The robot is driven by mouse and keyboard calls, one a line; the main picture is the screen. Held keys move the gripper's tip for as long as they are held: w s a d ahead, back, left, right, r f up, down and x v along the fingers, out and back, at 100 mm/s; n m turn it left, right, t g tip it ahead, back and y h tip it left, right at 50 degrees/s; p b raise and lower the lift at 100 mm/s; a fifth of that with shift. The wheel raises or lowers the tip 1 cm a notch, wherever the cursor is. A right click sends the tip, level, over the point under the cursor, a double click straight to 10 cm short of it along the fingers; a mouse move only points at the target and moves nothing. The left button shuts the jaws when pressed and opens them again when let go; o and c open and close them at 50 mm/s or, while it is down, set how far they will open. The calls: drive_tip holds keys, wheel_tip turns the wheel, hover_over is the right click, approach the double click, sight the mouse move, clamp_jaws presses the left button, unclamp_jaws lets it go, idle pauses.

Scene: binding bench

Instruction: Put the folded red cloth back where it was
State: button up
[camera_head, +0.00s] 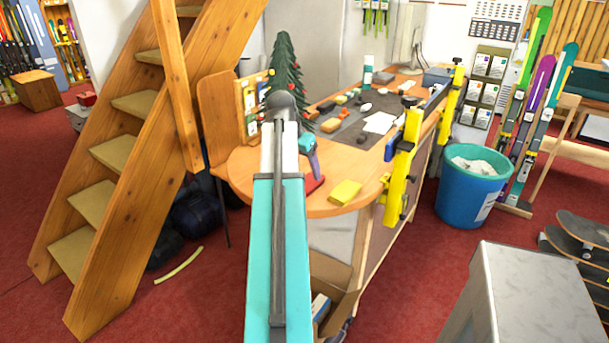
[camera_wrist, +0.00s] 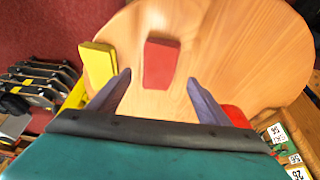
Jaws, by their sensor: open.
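The folded red cloth (camera_wrist: 162,62) lies flat on the round wooden end of the bench (camera_wrist: 230,50). It shows whole in the wrist view, in front of the gap between my fingers. In the head view only part of the cloth (camera_head: 315,186) shows beside my arm. My gripper (camera_wrist: 158,78) is open and empty, with one finger on each side of the cloth's line. In the head view one finger of my gripper (camera_head: 314,165) points down over the cloth. I cannot tell how far above it the tips are.
A yellow folded piece (camera_head: 345,192) lies near the cloth. A bright red thing (camera_wrist: 236,115) sits by the other finger, mostly hidden. A yellow clamp-like fixture (camera_head: 402,165) stands at the bench edge. A small tree (camera_head: 284,65) and a dark mat (camera_head: 350,125) with clutter are farther back.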

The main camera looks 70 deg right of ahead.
drive_tip(key=v, duration=0.7)
drive_tip(key=shift+b, duration=0.4)
drive_tip(key=shift+r, duration=0.1)
idle(0.4)
